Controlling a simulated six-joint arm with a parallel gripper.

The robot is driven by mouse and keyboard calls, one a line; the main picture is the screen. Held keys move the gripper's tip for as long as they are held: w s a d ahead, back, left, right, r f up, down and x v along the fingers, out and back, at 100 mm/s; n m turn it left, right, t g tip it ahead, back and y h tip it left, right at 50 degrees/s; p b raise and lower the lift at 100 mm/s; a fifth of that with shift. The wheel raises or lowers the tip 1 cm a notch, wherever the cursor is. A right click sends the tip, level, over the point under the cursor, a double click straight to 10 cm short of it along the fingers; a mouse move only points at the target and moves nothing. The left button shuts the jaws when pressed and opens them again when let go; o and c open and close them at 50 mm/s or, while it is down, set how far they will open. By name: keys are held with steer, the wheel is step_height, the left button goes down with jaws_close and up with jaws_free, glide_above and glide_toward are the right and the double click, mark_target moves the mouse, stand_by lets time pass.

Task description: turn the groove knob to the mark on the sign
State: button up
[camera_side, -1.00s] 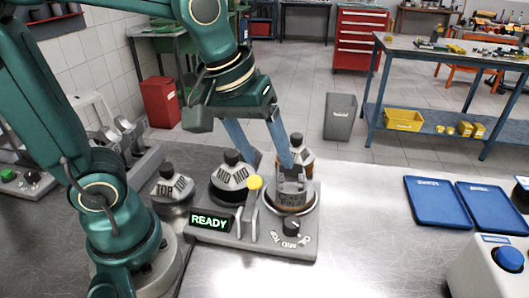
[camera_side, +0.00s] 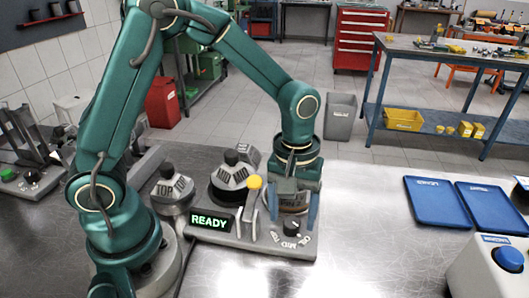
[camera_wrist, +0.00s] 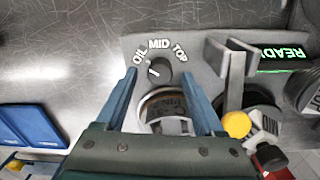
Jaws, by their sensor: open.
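The groove knob (camera_wrist: 158,72) is dark and round, with a white pointer stroke, on the grey fixture's front. White words OIL, MID and TOP arc around it in the wrist view. The pointer seems to lean toward the OIL side, but is too small to be sure. The knob also shows in the side view (camera_side: 290,227), just beyond my fingertips. My gripper (camera_side: 293,214) is open above the fixture's right end, its fingers spread to either side of the knob in the wrist view (camera_wrist: 161,80).
A READY display (camera_side: 209,221) glows green left of the knob. A yellow-topped lever (camera_side: 254,183) stands close to my gripper. Holders labelled TOP (camera_side: 171,190) and MID (camera_side: 232,177) stand left. Blue trays (camera_side: 437,202) lie right, with bare table between.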

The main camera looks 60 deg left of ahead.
steer(key=shift+f, duration=0.55)
jaws_close()
steer(key=m, duration=0.3)
steer(key=shift+m, duration=2.3)
